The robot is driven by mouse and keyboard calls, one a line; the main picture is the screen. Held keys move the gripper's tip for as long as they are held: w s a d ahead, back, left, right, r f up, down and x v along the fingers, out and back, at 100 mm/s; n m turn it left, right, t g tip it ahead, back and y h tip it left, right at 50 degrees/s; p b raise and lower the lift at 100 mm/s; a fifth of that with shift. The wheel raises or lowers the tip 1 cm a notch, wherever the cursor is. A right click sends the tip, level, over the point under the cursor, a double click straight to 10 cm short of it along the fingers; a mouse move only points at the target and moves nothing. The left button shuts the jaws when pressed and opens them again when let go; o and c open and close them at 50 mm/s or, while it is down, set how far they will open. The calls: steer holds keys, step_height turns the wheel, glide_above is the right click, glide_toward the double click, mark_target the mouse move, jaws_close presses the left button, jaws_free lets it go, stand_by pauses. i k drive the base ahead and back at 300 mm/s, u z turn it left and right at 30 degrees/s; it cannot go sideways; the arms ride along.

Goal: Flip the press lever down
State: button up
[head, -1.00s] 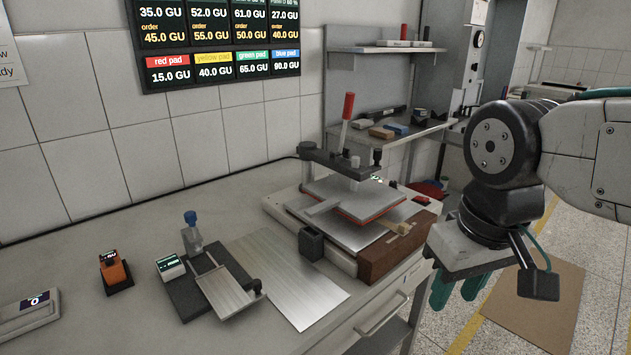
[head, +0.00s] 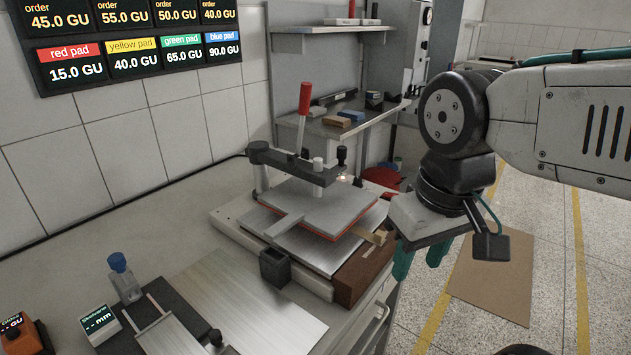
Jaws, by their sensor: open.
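The press stands on the bench, with a grey upper plate (head: 325,208) edged in red over a metal base plate (head: 290,246). Its lever (head: 304,105) has a red grip and stands nearly upright, leaning slightly, above the dark crossbar (head: 290,165). My gripper (head: 420,258) has green fingers and points down to the right of the press, beyond the bench's front edge. It is open and I see nothing between the fingers. It is apart from the lever, lower and to the right of it.
A brown block (head: 359,278) lies along the press's right side. A dark square holder (head: 274,268) stands in front. A shelf (head: 345,122) with blocks is behind.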

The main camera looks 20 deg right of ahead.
mark_target(306, 89)
steer(key=u, duration=0.55)
steer(key=k, duration=1.25)
steer(key=z, duration=0.25)
steer(key=i, duration=0.6)
steer(key=z, duration=0.5)
steer(key=i, duration=0.85)
steer(key=u, duration=0.45)
